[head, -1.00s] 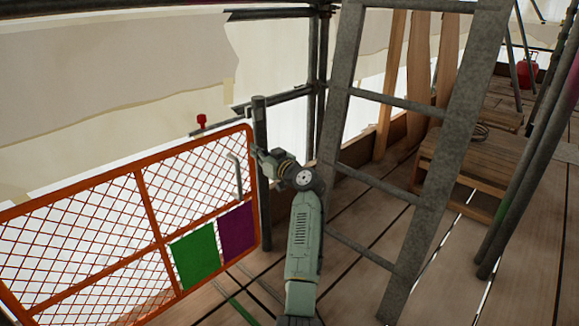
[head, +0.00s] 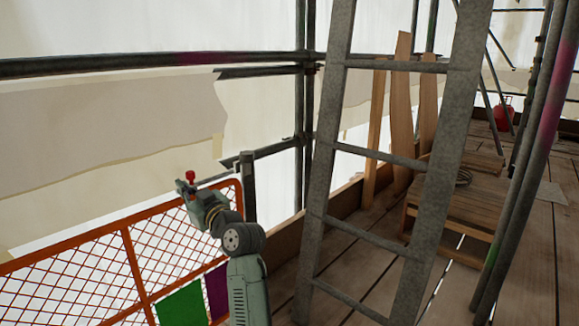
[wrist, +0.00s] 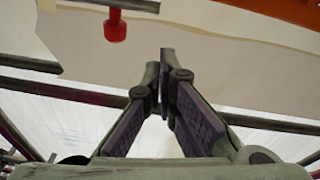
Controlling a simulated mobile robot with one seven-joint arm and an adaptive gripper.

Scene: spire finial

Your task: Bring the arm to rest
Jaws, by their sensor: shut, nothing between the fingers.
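My arm rises from the bottom of the head view, and its wrist bends up and left in front of the orange mesh gate (head: 125,240). My gripper (head: 184,188) is at the arm's far end, small in that view, close in the picture to a red knob (head: 191,175); the depth between them is unclear. In the wrist view my gripper (wrist: 165,62) has its fingers together at the tips with nothing between them. The red knob (wrist: 115,25) shows there at upper left on a grey bar, apart from the fingers.
A grey ladder (head: 322,180) stands right of my arm. A scaffold post (head: 247,185) and rails (head: 150,65) lie behind it. Green (head: 183,303) and purple (head: 216,290) panels hang on the gate. Wooden steps (head: 450,205) and a red container (head: 503,113) are farther right on the plank deck.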

